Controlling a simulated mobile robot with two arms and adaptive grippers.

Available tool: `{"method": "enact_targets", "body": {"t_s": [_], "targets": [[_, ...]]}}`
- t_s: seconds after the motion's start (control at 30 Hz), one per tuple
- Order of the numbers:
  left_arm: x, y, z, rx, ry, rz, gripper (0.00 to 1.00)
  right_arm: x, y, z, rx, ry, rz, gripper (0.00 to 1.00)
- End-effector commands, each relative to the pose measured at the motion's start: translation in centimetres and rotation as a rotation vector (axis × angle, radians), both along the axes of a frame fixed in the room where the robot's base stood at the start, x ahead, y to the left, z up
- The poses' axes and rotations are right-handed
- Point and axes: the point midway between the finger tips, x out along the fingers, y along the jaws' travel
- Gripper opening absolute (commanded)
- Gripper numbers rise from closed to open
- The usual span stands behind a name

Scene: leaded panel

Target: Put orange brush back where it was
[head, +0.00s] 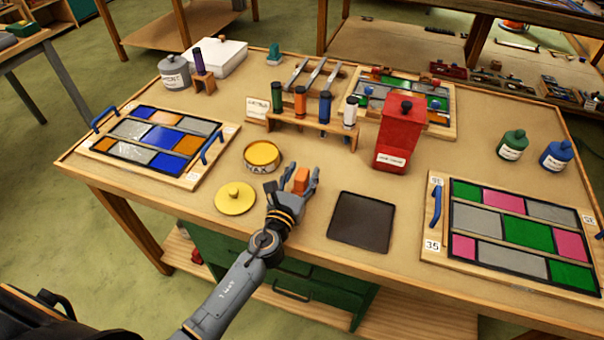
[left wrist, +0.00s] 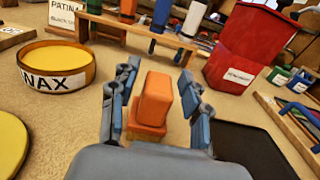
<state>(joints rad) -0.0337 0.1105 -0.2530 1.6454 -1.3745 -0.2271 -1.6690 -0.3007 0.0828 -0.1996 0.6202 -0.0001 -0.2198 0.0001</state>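An orange block-shaped piece (head: 302,180), perhaps the orange brush, stands on the bench between the wax tin and a dark square mat. In the left wrist view this orange piece (left wrist: 153,100) has a tall upper part on a wider base; no bristles show. My left gripper (head: 299,182) is around it, fingers apart. In the left wrist view gaps show between the piece and both fingers of the left gripper (left wrist: 160,100). An orange dark-capped cylinder (head: 299,102) stands in the wooden rack (head: 285,122) behind, with green, blue and white ones. My right gripper is not in view.
The open wax tin (head: 262,157) and its yellow lid (head: 235,198) are left of my gripper. The dark mat (head: 361,221) is to the right, a red canister (head: 397,135) behind it. Leaded panels (head: 160,138) (head: 515,230) lie at both sides.

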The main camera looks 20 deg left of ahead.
Motion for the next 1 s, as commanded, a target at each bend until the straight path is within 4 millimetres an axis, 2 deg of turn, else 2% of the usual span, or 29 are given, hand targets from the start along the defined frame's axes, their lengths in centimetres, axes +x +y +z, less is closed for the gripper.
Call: {"method": "enact_targets", "body": {"t_s": [0.37, 0.47, 0.8, 1.0], "targets": [[-0.3, 0.0, 0.2, 0.000, 0.001, 0.000, 0.50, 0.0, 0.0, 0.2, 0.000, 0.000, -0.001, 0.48], [-1.8, 0.1, 0.1, 0.001, 0.002, -0.001, 0.50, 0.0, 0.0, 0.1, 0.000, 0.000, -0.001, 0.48], [-9.1, 0.3, 0.0, -0.001, 0.002, -0.001, 0.50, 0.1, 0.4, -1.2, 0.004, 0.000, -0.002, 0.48], [-11.5, 0.4, 0.2, 0.000, 0.001, -0.001, 0.50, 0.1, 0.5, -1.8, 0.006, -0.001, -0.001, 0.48]]}}
